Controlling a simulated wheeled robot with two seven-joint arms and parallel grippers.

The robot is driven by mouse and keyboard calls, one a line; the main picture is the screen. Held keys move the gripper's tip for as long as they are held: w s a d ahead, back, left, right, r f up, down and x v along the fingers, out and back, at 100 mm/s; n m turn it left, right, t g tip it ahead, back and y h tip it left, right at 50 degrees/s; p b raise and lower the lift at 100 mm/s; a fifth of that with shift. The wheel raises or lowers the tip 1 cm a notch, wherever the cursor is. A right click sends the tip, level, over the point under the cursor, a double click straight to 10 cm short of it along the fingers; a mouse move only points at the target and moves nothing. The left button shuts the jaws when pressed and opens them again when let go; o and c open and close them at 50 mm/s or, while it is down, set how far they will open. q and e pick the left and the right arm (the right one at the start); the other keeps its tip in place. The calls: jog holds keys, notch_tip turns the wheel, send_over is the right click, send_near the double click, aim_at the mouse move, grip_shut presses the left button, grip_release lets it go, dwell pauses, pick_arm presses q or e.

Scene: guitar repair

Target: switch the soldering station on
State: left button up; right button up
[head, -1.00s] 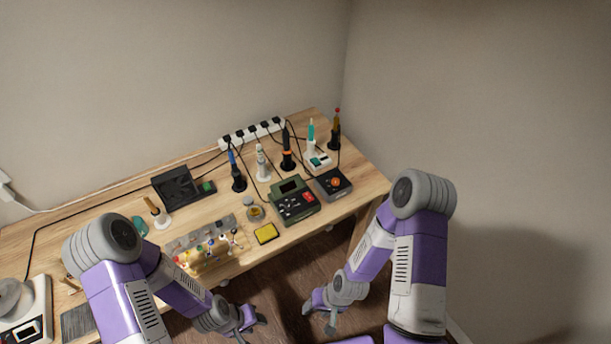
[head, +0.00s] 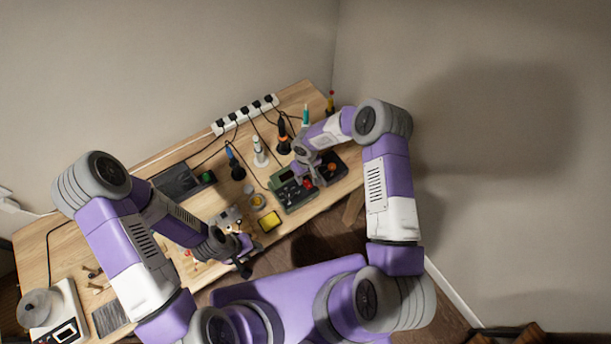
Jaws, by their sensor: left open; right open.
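The soldering station appears to be the dark green box (head: 290,200) with a small display and knobs, on the right part of the bench. A bit of red, its switch, shows at its right side beside my gripper; whether it is on or off is too small to tell. My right gripper (head: 311,181) is open and empty, pointing down over the right side of the green box. I cannot tell whether it touches. My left gripper (head: 246,264) is open and empty near the bench's front edge, away from the station.
A black box (head: 337,165) with an orange knob stands just right of the station. Several irons in stands, such as the blue one (head: 236,167), stand behind. A white power strip (head: 246,114) runs along the back, with cables crossing the bench.

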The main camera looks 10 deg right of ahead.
aim_at(306, 182)
jog(key=shift+f, duration=1.95)
jog(key=shift+w, duration=0.1)
grip_shut()
jog(key=t+b, duration=0.1)
jog(key=b, duration=0.4)
jog(key=t+y+b, duration=0.1)
jog(key=t+b, duration=0.1)
jog(key=b, duration=0.4)
jog(key=shift+s+d+f, duration=0.15)
jog(key=shift+s, duration=0.15)
jog(key=shift+s+b, duration=0.1)
jog(key=shift+b, duration=0.8)
jog(key=shift+r, duration=0.2)
grip_release()
